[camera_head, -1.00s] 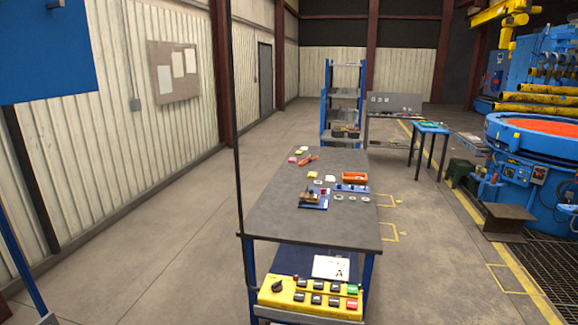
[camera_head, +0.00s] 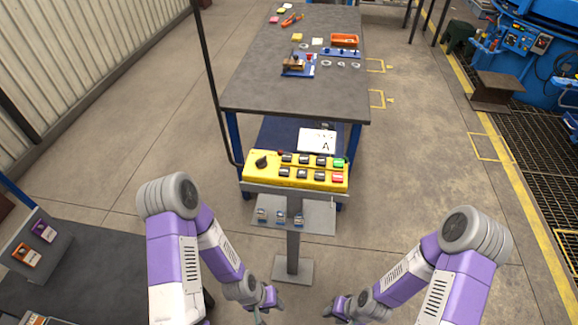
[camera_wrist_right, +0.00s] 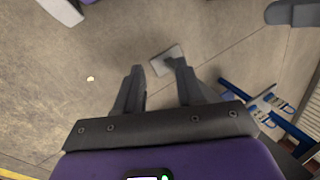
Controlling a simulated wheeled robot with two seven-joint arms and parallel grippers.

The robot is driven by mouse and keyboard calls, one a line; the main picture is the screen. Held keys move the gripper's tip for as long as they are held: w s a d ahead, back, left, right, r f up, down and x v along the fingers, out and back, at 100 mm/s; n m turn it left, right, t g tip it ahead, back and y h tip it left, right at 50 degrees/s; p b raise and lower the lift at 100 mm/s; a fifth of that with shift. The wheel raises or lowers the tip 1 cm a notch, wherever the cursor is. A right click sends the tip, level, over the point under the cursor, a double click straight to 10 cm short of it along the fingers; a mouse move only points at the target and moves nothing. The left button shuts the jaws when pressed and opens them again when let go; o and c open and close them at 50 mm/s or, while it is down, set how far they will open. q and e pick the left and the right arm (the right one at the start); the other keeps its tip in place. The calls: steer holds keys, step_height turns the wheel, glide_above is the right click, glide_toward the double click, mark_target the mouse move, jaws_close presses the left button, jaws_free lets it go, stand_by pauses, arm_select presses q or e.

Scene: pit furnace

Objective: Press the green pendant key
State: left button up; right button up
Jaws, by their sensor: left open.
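The yellow pendant box (camera_head: 262,177) sits on a grey stand in the middle of the head view. Its green key (camera_head: 339,163) is at the top right corner, above a red key (camera_head: 338,177). Several black keys and a black rotary knob (camera_head: 262,161) share its face. My left gripper (camera_head: 265,311) is low in the head view, below the pendant and apart from it. My right gripper (camera_head: 333,310) is also low, right of the left one. In the right wrist view its two fingers (camera_wrist_right: 160,93) are apart with nothing between them.
The pendant's post has a lower shelf (camera_head: 322,215) with small blue-marked items and a floor plate (camera_head: 292,271). A workbench (camera_head: 250,85) with small parts stands behind. A dark table (camera_head: 75,272) is at lower left.

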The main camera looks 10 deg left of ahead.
stand_by(0.4)
jaws_close()
stand_by(1.5)
